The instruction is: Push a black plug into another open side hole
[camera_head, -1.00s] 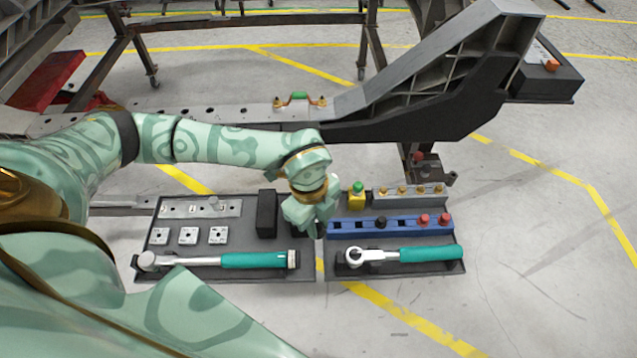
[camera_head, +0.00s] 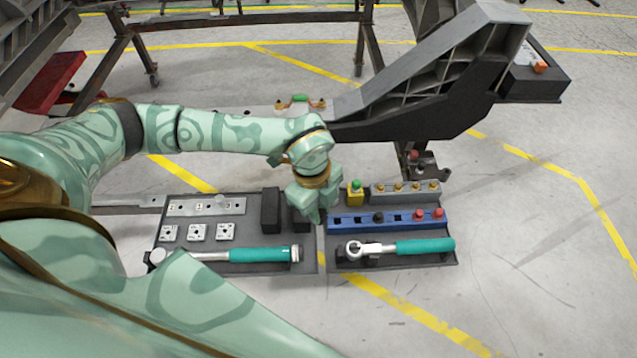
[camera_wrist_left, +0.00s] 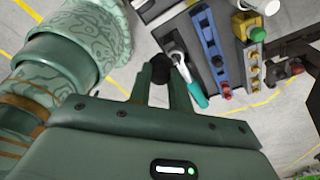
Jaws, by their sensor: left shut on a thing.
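My left gripper (camera_head: 317,216) hangs over the tool trays, at the left end of the blue plug rack (camera_head: 347,226). In the left wrist view its fingers (camera_wrist_left: 160,82) are shut on a black plug (camera_wrist_left: 160,67). In the head view this plug cannot be made out. Another black plug (camera_head: 378,217) and two red plugs (camera_head: 438,213) stand in the rack, with open square sockets beside them. The grey chassis beam (camera_head: 262,112) behind the arm has dark holes, partly hidden by my arm. My right gripper is not in view.
The left tray (camera_head: 311,264) holds metal plates (camera_head: 197,232), a black block (camera_head: 270,210) and a teal-handled tool (camera_head: 260,254). The right tray holds a teal-handled ratchet (camera_head: 420,246), a yellow-green piece (camera_head: 355,193) and brass fittings (camera_head: 398,187). The sloped chassis arm (camera_head: 440,95) rises behind.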

